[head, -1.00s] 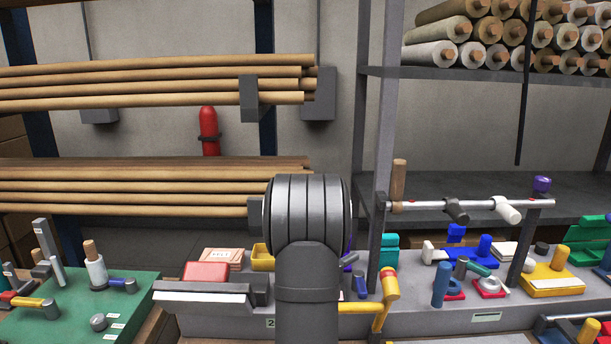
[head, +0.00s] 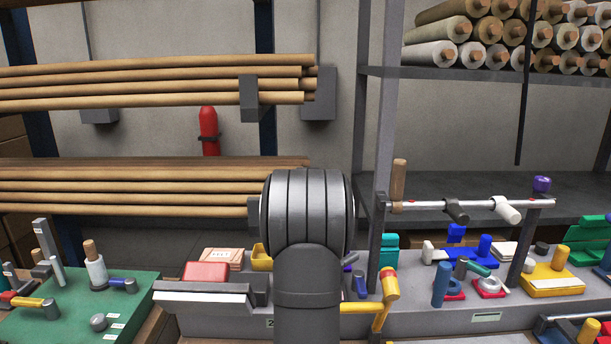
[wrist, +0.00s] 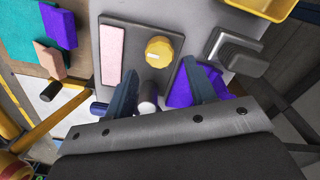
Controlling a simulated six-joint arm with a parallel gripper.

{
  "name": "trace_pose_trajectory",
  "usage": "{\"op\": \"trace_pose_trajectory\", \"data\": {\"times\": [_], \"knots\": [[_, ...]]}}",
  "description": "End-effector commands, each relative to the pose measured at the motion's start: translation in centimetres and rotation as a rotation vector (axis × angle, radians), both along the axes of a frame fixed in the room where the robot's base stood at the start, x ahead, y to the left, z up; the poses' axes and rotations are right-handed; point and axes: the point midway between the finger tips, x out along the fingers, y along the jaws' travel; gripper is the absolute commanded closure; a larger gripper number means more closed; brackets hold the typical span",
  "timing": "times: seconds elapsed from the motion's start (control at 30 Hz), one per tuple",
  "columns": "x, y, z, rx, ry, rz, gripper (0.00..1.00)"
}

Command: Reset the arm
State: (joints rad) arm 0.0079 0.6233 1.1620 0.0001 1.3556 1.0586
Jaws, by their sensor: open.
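My gripper (wrist: 160,80) shows in the wrist view with its two dark blue-grey fingers spread apart. It is open. A grey plate (wrist: 133,36) with a yellow knob (wrist: 159,51) and a pale pink strip (wrist: 111,55) lies just beyond the fingertips. A short cylinder with a whitish end (wrist: 147,98) shows between the fingers; I cannot tell how far below them it is. A purple piece (wrist: 180,92) is beside the right finger, partly hidden by it. In the head view my own arm stands in the middle and hides my gripper.
A grey bench (head: 420,318) holds a red block (head: 207,271), a yellow post with an arm (head: 386,292) and several coloured fixtures. A green table (head: 85,318) is at left. A rail (head: 470,204) crosses above the bench at right. Shelving with rolls (head: 440,54) stands behind.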

Motion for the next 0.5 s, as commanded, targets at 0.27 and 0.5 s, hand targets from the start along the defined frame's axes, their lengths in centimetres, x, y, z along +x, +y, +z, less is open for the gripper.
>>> {"op": "trace_pose_trajectory", "data": {"times": [0.27,0.5], "knots": [[0.0,0.0,3.3,0.0,0.0,0.001,0.49],[0.0,0.0,3.8,0.0,0.0,0.002,0.49]]}}
